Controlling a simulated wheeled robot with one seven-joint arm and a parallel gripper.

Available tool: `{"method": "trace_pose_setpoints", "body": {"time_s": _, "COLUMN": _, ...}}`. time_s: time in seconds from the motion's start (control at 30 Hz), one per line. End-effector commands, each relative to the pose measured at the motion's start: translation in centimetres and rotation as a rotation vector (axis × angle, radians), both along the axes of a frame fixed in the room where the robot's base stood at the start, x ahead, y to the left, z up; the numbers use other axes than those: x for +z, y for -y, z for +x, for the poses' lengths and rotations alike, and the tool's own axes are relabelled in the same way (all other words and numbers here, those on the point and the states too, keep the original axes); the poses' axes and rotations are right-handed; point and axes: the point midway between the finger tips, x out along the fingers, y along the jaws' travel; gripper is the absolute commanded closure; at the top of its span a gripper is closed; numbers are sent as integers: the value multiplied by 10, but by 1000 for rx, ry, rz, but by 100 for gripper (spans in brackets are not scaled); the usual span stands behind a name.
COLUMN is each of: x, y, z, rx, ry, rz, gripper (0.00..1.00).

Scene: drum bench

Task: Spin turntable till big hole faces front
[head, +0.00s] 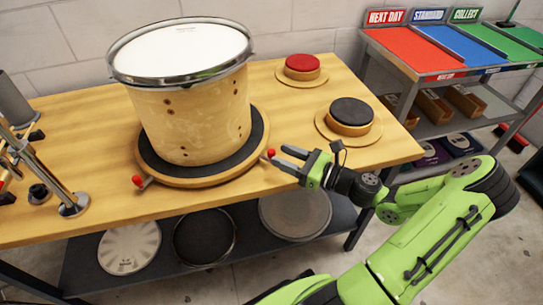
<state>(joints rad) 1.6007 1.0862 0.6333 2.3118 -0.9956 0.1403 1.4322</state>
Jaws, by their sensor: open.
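A wooden drum (195,118) with a white head and chrome rim stands upright on a round turntable (210,180) with a black top and wooden edge. Several dark holes show on the drum's front side; one near its upper left looks larger, but they are too small to compare surely. Two red-tipped pegs stick out from the turntable: a left peg (139,181) at front left and a right peg (271,153) at front right. My gripper (280,161) is open, its fingertips close to the right peg. I cannot tell whether they touch it.
A red round pad (302,65) and a black round pad (351,114) sit on the bench to the right. Metal stands (40,165) are at the left. Drum heads lie on the lower shelf (255,245). A rack (430,60) with coloured lanes stands at right.

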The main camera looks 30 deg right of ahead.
Motion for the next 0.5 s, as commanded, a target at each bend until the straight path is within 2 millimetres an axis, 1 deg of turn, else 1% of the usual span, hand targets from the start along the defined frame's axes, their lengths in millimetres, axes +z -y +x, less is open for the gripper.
{"method": "trace_pose_setpoints", "body": {"time_s": 0.03, "x": -3, "y": -7, "z": 10, "rx": 5, "ry": 1, "rz": -3, "gripper": 55}}
{"method": "trace_pose_setpoints", "body": {"time_s": 0.1, "x": -3, "y": -13, "z": 21, "rx": 4, "ry": 2, "rz": -3, "gripper": 55}}
{"method": "trace_pose_setpoints", "body": {"time_s": 0.2, "x": -2, "y": -19, "z": 33, "rx": 1, "ry": -1, "rz": -3, "gripper": 55}}
{"method": "trace_pose_setpoints", "body": {"time_s": 0.3, "x": -1, "y": -22, "z": 38, "rx": 1, "ry": 0, "rz": -1, "gripper": 55}}
{"method": "trace_pose_setpoints", "body": {"time_s": 0.5, "x": 0, "y": -22, "z": 39, "rx": -1, "ry": 0, "rz": -1, "gripper": 55}}
